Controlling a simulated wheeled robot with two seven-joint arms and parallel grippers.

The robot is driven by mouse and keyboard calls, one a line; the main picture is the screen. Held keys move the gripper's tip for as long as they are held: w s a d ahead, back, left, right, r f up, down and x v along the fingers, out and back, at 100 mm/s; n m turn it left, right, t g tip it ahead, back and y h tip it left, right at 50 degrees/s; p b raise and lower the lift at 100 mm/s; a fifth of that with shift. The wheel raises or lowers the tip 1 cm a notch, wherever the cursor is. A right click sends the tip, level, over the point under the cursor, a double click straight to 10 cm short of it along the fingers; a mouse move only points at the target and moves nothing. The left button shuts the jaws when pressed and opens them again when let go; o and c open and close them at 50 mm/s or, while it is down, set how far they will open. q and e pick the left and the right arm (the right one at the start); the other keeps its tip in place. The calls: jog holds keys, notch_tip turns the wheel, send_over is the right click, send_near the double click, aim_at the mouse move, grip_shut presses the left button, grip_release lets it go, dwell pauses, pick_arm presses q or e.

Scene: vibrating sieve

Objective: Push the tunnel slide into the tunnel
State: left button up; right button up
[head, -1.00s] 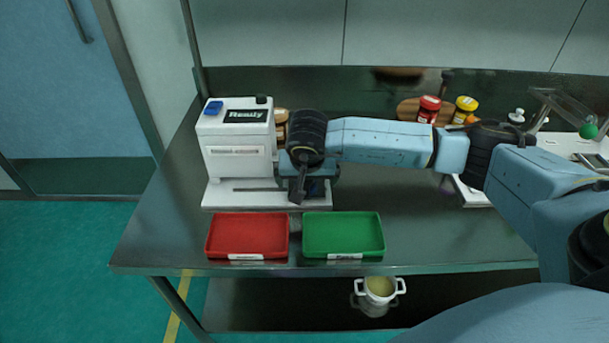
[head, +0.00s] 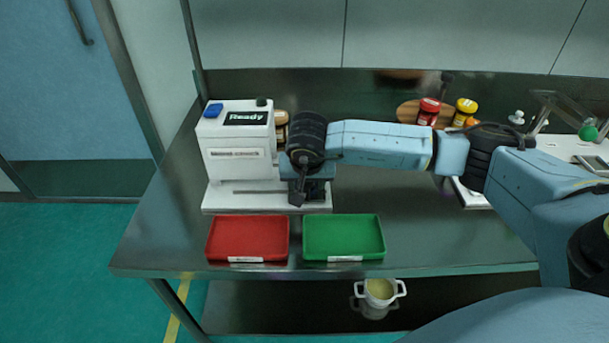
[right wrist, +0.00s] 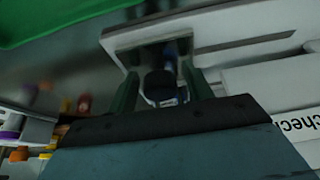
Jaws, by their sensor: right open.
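The white machine (head: 237,158) with a "Ready" screen stands at the left of the table. Its flat white base (head: 240,202) has a long slot and reaches right, under my right gripper (head: 300,194). In the right wrist view, my right gripper (right wrist: 163,92) is open, with one finger on each side of a dark round-ended part (right wrist: 160,84) with some blue on it, above the base (right wrist: 250,40). This may be the tunnel slide; I cannot tell whether the fingers touch it. My right wrist hides it in the head view. My left gripper is not in view.
A red tray (head: 247,238) and a green tray (head: 343,237) lie in front of the base, near the table's front edge. Red-lidded (head: 428,111) and yellow-lidded (head: 464,112) jars stand at the back right.

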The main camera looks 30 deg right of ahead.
jog(key=shift+w+a+b, duration=0.4)
jog(key=shift+w+a, duration=0.3)
jog(key=shift+a, duration=0.45)
jog(key=shift+w+a+b, duration=0.4)
jog(key=shift+w+a, duration=0.35)
jog(key=shift+a, duration=0.45)
jog(key=shift+w+a+b, duration=0.4)
jog(key=shift+w+a, duration=0.3)
jog(key=shift+a, duration=0.45)
jog(key=shift+w+a+b, duration=0.3)
jog(key=shift+w+a, duration=0.1)
jog(key=shift+a, duration=0.3)
jog(key=shift+w+a+b, duration=0.35)
jog(key=shift+w+a, duration=0.1)
jog(key=shift+a, duration=0.25)
jog(key=shift+w+a+b, duration=0.3)
jog(key=shift+w+a, duration=0.1)
jog(key=shift+a, duration=0.3)
jog(key=o, duration=1.1)
jog(key=p+v, duration=0.3)
jog(key=v, duration=0.1)
jog(key=shift+w+d, duration=0.1)
jog(key=p+v, duration=0.3)
jog(key=v, duration=0.2)
jog(key=shift+p, duration=0.4)
